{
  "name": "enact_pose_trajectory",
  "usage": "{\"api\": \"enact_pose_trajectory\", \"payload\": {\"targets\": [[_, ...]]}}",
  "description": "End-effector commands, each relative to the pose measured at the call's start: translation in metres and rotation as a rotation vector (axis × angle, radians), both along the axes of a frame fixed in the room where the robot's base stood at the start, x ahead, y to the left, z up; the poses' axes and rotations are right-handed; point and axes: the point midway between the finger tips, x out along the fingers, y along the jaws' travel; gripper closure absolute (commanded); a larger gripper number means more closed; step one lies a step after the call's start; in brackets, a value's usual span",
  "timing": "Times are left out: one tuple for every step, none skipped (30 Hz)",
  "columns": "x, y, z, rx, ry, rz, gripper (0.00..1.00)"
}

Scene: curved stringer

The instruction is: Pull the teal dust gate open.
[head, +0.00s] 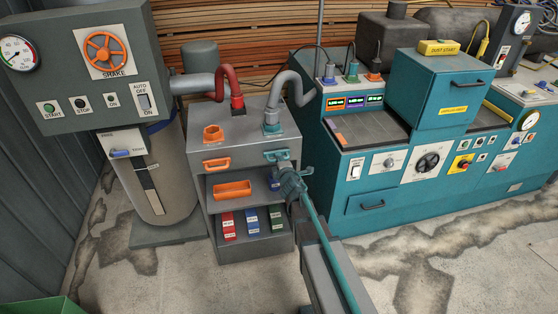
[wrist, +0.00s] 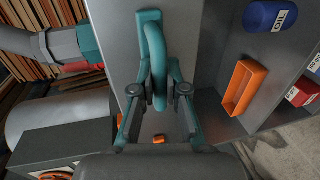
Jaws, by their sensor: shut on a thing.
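The teal dust gate's handle (head: 277,154) is on the upper right front of the grey cabinet (head: 245,140), below a teal hose collar (head: 272,128). In the wrist view the teal handle (wrist: 154,45) is a rounded loop between my fingers. My gripper (head: 286,170) is at the handle, and in the wrist view my gripper (wrist: 159,84) is shut on it, one finger on each side. The gate panel behind the handle is mostly hidden, so I cannot tell how far it is drawn out.
An orange handle (head: 217,163) sits left of the teal one. Below are an orange bin (head: 231,189) and several coloured boxes on shelves. A grey hose (head: 289,82) rises above the cabinet. A teal machine (head: 400,150) stands to the right. Floor in front is open.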

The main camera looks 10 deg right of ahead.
Motion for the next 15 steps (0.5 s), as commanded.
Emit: {"api": "enact_pose_trajectory", "payload": {"targets": [[-0.006,0.0,0.0,0.0,0.0,0.0,1.0],[-0.011,0.0,-0.001,0.0,0.0,0.0,1.0],[-0.018,-0.001,-0.001,0.0,0.0,0.0,1.0],[-0.024,-0.001,-0.001,0.001,0.0,0.0,1.0],[-0.031,-0.001,-0.001,0.001,0.0,0.0,1.0],[-0.04,-0.001,-0.001,0.001,0.0,0.0,1.0],[-0.047,-0.001,-0.001,0.001,0.0,0.0,1.0],[-0.053,-0.002,-0.001,0.001,0.0,0.0,1.0],[-0.06,-0.002,-0.001,0.001,0.0,0.0,1.0],[-0.064,-0.002,-0.001,0.001,0.0,0.0,1.0],[-0.067,-0.002,-0.001,0.001,0.0,0.0,1.0],[-0.069,-0.002,-0.001,0.001,0.0,0.001,1.0],[-0.069,-0.002,0.0,0.001,0.0,0.001,1.0],[-0.069,-0.002,0.0,0.001,0.0,0.001,1.0],[-0.068,-0.002,0.0,0.001,0.0,0.001,1.0]]}}
